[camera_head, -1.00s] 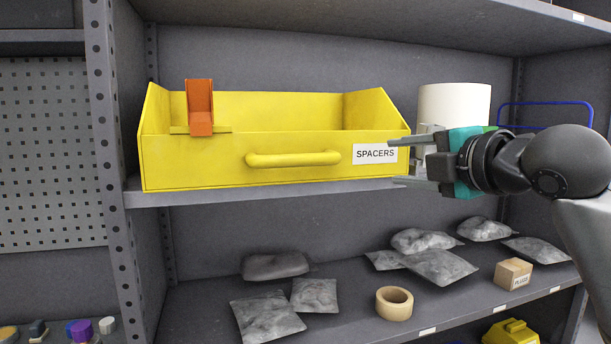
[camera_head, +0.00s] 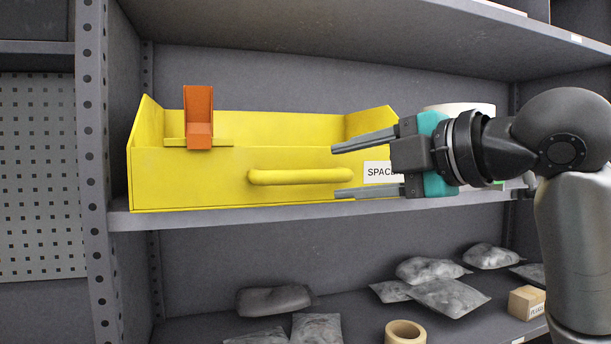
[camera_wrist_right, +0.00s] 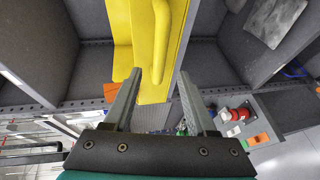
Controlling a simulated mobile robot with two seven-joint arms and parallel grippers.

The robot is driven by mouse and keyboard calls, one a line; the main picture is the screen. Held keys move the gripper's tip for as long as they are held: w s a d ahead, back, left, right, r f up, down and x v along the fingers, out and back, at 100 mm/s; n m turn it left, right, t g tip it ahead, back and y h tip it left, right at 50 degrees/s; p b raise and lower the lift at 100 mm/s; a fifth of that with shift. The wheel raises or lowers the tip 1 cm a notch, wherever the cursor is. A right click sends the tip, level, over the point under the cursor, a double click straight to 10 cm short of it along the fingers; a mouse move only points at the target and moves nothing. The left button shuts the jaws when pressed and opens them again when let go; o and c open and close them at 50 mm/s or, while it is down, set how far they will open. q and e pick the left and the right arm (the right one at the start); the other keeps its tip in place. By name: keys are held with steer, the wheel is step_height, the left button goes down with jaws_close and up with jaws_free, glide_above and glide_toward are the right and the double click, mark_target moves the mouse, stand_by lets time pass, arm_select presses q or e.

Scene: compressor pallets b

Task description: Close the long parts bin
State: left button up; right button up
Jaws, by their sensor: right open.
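The long yellow parts bin (camera_head: 218,188) stands on the upper shelf, with a horizontal bar handle (camera_head: 290,177) on its front and a partly covered SPACERS label (camera_head: 377,171). An orange clip-like piece (camera_head: 198,115) sits on its left part. My right gripper (camera_head: 336,172) comes in from the right, open, one finger above and one below the level of the handle's right end. Whether it touches the handle cannot be told. In the right wrist view the yellow bin (camera_wrist_right: 121,60) lies ahead of the open fingers (camera_wrist_right: 160,76). My left gripper is out of view.
A white cylinder (camera_head: 470,107) stands right of the bin, partly hidden by my right gripper. The shelf above (camera_head: 330,40) overhangs the bin. The lower shelf holds grey bags (camera_head: 450,296), a tape roll (camera_head: 405,333) and a small box (camera_head: 526,302). A perforated panel (camera_head: 38,170) is at left.

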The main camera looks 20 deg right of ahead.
mark_target(311, 176)
steer(key=x, duration=0.9)
steer(key=shift+w, duration=0.1)
steer(key=shift+c, duration=0.4)
jaws_close()
stand_by(0.7)
